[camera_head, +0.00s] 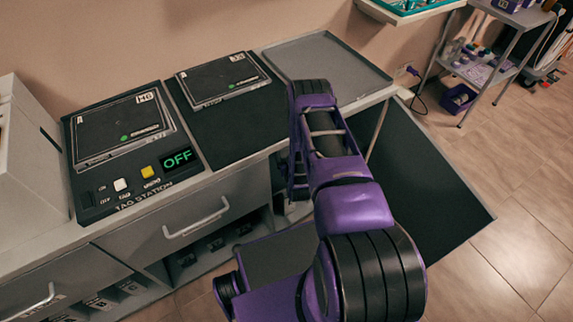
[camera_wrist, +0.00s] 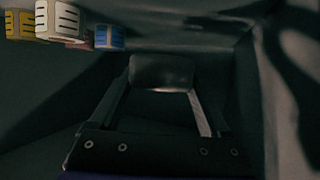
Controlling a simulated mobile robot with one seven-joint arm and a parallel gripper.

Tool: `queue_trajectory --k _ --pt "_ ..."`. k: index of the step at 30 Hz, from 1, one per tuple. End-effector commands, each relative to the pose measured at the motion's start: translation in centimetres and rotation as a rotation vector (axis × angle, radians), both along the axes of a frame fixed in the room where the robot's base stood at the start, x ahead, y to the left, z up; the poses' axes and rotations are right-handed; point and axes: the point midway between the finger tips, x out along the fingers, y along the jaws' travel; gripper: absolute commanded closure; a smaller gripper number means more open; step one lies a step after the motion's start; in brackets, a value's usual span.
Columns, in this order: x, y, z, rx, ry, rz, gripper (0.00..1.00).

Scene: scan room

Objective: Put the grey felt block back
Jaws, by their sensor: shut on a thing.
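A dark grey block (camera_wrist: 162,68), which looks like the felt block, is between the fingertips of my gripper (camera_wrist: 162,88) in the wrist view. My gripper is shut on it. The space around it is dim and dark-walled. In the head view my arm reaches down past the counter's front beside an open dark door (camera_head: 428,180), and it hides my gripper and the block there. I cannot tell whether the block touches a surface beneath it.
In the wrist view a yellow block (camera_wrist: 20,24), a white block (camera_wrist: 60,20) and a blue block (camera_wrist: 109,38) are at upper left. On the counter are the tag station (camera_head: 125,150), reading OFF, a second black panel (camera_head: 222,80) and an empty grey tray (camera_head: 328,62).

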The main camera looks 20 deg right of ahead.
Motion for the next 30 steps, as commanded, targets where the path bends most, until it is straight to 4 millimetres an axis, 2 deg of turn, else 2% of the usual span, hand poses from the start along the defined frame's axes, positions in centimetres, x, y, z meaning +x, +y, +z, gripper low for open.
queue_trajectory --k 1,3,8,15,27,28,30 --pt "0.0 0.0 -1.3 0.000 0.000 0.000 0.73" --pt "0.0 0.0 -2.2 0.000 0.000 0.000 0.73" --pt "0.0 0.0 -3.3 0.000 0.000 0.000 0.73" --pt "0.0 0.0 -6.5 0.000 0.000 0.000 0.73" --pt "0.1 0.0 -6.9 0.000 -0.002 0.000 0.73" --pt "0.1 0.0 -6.9 0.000 -0.002 0.000 0.16" --pt "0.1 0.0 -6.9 0.000 -0.001 0.000 0.04"
